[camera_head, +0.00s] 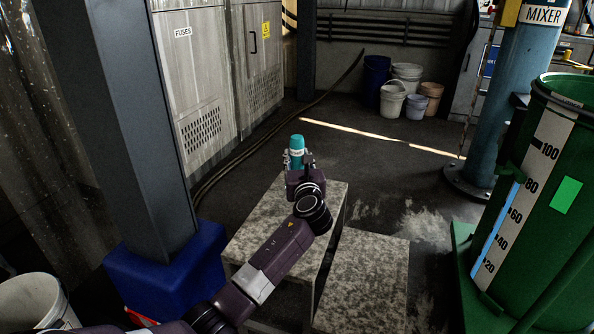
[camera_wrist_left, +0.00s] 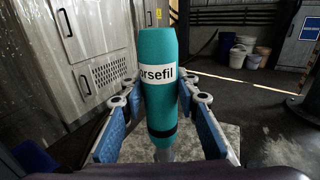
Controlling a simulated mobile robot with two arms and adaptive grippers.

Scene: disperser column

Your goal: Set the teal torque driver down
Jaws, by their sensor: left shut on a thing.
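The teal torque driver (camera_head: 297,146) is upright in my left gripper (camera_head: 298,160) in the head view, over the far end of a speckled stone-topped stand (camera_head: 255,235). In the left wrist view the driver (camera_wrist_left: 158,104) fills the middle, with a white label reading "orsefil" and a dark band near its lower end. The blue-padded fingers of my left gripper (camera_wrist_left: 160,118) are on both sides of it, closed on it. Whether its lower tip touches the stand is hidden. My right gripper is not in view.
A second, speckled block (camera_head: 365,275) adjoins the stand on the right. A green tank (camera_head: 550,150) with a level scale is at right, a grey post (camera_head: 120,120) with a blue base at left. Several buckets (camera_head: 393,98) stand at the back. Floor between is clear.

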